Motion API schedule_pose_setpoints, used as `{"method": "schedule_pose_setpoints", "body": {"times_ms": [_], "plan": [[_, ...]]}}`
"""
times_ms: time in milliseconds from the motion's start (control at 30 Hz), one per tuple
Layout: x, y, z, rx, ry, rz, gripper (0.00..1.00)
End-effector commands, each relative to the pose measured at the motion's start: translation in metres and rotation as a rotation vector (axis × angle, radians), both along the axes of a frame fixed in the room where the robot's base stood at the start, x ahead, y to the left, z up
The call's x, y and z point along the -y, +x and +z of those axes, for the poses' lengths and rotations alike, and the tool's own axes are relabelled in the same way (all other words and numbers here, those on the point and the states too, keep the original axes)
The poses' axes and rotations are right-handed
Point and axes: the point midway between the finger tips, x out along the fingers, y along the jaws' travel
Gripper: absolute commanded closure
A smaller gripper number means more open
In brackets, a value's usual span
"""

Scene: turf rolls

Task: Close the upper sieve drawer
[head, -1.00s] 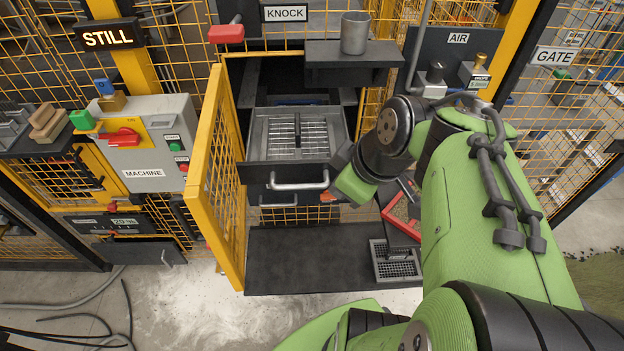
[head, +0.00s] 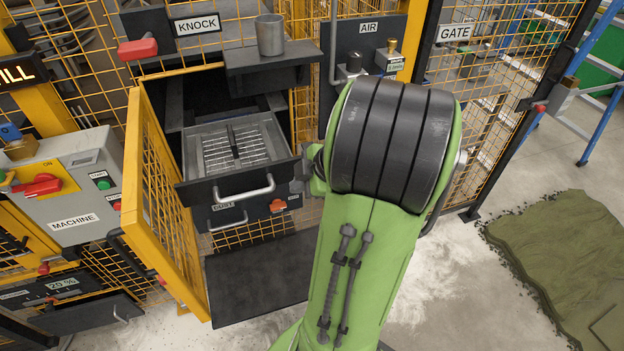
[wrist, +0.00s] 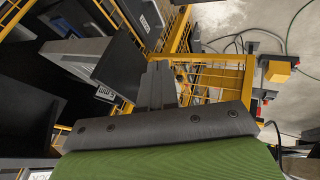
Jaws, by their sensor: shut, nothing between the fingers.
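The upper sieve drawer (head: 273,134) is pulled out of the dark cabinet, with a slatted grey sieve inside. Its front carries a pale bar handle (head: 244,190). The drawer also shows at the left of the wrist view (wrist: 80,52). Below it, a lower drawer front (head: 260,210) with its own handle looks pushed in. My gripper (wrist: 157,84) is shut and empty, its fingers together beside the drawer's dark front. In the head view my arm mostly hides the gripper, just right of the drawer front. I cannot tell whether it touches the drawer.
A yellow mesh door (head: 165,205) stands open left of the drawer. A metal cup (head: 270,36) stands on a shelf above right. The machine control box (head: 62,190) is at the left, and turf (head: 575,265) lies at the right.

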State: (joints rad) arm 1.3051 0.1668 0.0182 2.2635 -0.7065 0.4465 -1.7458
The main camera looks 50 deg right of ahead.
Motion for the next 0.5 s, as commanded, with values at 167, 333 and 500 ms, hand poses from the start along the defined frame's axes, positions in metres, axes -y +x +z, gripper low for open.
{"method": "schedule_pose_setpoints", "body": {"times_ms": [167, 333, 500], "plan": [[0.016, 0.021, 0.005, 0.002, -0.003, 0.0, 1.0], [0.019, 0.026, 0.004, 0.002, -0.003, -0.001, 1.0], [0.019, 0.026, 0.004, 0.002, -0.003, -0.001, 1.0]]}}
